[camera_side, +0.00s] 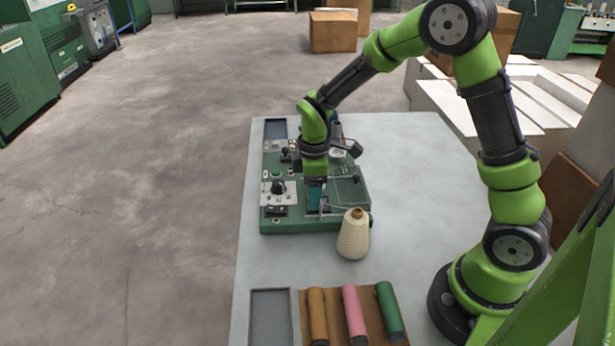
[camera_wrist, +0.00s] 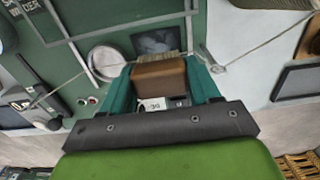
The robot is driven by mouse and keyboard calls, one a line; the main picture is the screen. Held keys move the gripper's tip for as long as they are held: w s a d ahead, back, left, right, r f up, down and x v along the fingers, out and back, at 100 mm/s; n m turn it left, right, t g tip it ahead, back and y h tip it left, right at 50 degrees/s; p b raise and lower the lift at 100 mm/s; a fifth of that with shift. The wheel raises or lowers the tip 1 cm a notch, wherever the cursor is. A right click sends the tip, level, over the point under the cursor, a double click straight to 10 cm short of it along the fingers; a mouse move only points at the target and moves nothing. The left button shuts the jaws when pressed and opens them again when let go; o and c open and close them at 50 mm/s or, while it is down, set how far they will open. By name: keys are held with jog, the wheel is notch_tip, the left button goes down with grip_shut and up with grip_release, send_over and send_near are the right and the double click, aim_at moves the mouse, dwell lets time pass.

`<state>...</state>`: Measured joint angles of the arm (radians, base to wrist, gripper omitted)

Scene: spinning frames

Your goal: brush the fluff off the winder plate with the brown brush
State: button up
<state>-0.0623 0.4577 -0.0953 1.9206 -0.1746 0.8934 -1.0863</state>
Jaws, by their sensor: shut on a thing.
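My gripper (camera_side: 315,197) is low over the green winder (camera_side: 292,224) in the side view. In the wrist view its teal fingers (camera_wrist: 160,84) are shut on the brown block of the brush (camera_wrist: 160,70). Pale bristles show at the block's far edge. Just beyond them on the green winder plate (camera_wrist: 88,22) is a dark square patch (camera_wrist: 155,41) with greyish, fluff-like wisps. I cannot tell whether the bristles touch it. The patch is hidden behind my gripper in the side view.
A cream yarn cone (camera_side: 353,236) stands close to the winder's front right. A grey tray (camera_side: 270,318) and a board with orange, pink (camera_side: 354,312) and green bobbins lie nearer. A white round part (camera_wrist: 105,60) sits left of the brush.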

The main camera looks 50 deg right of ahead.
jog(key=shift+s+d, duration=0.55)
jog(key=shift+s, duration=0.05)
jog(key=shift+w+a, duration=1.05)
jog(key=shift+s+d, duration=1.05)
jog(key=shift+d, duration=0.05)
notch_tip(320, 180, up, 8)
